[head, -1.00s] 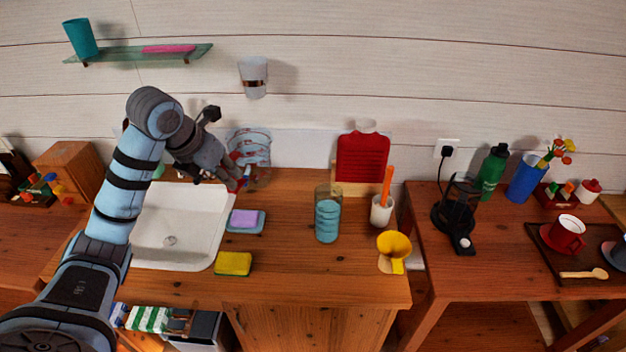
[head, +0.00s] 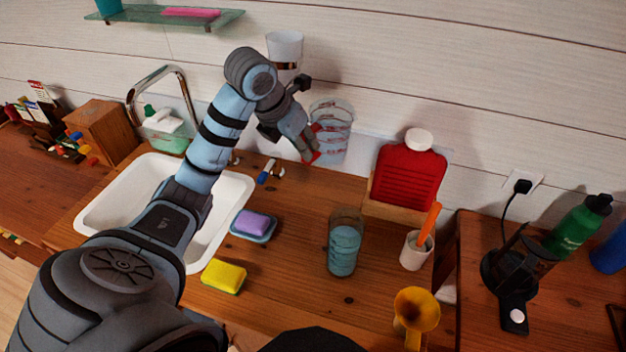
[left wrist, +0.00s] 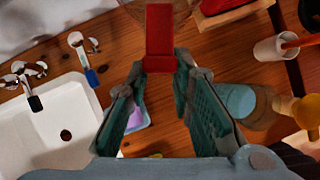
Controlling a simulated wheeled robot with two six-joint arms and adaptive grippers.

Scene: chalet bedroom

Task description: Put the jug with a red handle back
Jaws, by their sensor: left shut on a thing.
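The jug (head: 333,128) is clear with reddish markings and has a red handle (head: 314,152). It is upright in front of the back wall, over the rear of the wooden counter (head: 290,215). I cannot tell if its base touches the counter. My left gripper (head: 308,148) is shut on the red handle from the left side. In the left wrist view the red handle (left wrist: 159,35) sits at the tips of my left gripper (left wrist: 160,72); the clear body is hard to make out there. My right gripper is not in view.
The sink (head: 100,205) and a soap dish (head: 252,228) are left. The counter's middle is clear.

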